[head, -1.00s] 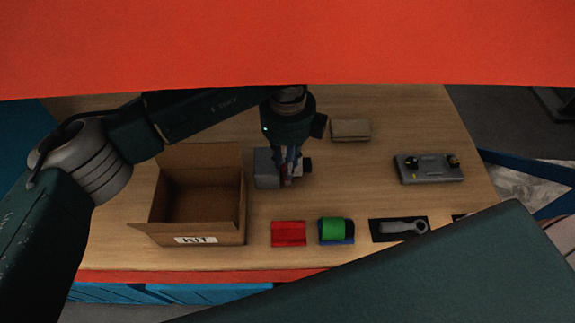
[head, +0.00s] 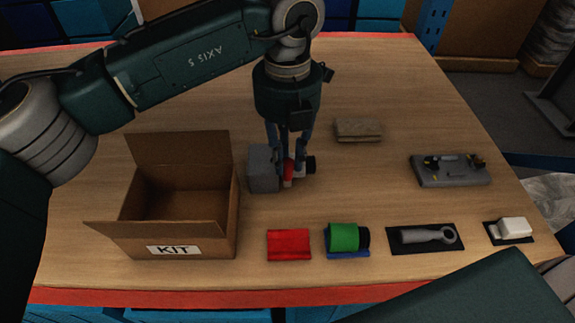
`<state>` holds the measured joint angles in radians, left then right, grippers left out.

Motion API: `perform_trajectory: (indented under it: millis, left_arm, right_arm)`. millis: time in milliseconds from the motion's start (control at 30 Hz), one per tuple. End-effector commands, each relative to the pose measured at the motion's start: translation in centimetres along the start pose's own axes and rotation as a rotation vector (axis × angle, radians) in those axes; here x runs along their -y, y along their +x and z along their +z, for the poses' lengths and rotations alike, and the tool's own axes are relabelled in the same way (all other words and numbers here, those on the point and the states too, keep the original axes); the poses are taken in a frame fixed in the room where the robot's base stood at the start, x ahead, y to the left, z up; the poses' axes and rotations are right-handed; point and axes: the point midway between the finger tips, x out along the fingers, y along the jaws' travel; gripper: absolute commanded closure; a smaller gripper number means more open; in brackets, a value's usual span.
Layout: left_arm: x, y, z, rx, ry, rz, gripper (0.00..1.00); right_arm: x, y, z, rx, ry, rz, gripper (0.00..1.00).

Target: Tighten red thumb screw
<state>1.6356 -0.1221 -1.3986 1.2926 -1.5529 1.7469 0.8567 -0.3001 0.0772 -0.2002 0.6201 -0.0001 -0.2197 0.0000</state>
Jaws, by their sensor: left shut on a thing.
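My left gripper (head: 287,172) points down over the middle of the wooden table, its fingers around a small part on the right side of a grey block (head: 262,168). A bit of red (head: 288,172) shows between the fingers, apparently the red thumb screw, so the gripper is shut on it. My right gripper is not in view.
An open cardboard box marked KIT (head: 196,246) stands left of the block. In front lie a red item (head: 289,244), a green roll (head: 343,236), a grey ring-ended tool (head: 425,236) and a white item (head: 514,228). Behind are a tan block (head: 358,130) and a grey fixture (head: 450,176).

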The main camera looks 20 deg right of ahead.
Motion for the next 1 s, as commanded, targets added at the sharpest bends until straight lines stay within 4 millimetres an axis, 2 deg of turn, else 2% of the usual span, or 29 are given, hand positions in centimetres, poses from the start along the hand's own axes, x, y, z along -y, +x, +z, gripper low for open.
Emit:
perform_trajectory:
  millis: [33, 400, 1000]
  left_arm:
    - [0.0, 0.2, 0.1, 0.006, 0.043, 0.001, 1.00]
    - [0.0, 0.0, 0.1, 0.006, 0.395, 0.000, 1.00]
    - [0.0, -0.2, 0.2, 0.007, 0.964, 0.002, 1.00]
  right_arm:
    - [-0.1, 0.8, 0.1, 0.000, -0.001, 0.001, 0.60]
    - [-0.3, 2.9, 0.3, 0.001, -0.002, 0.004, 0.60]
    - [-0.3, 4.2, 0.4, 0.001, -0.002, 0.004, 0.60]
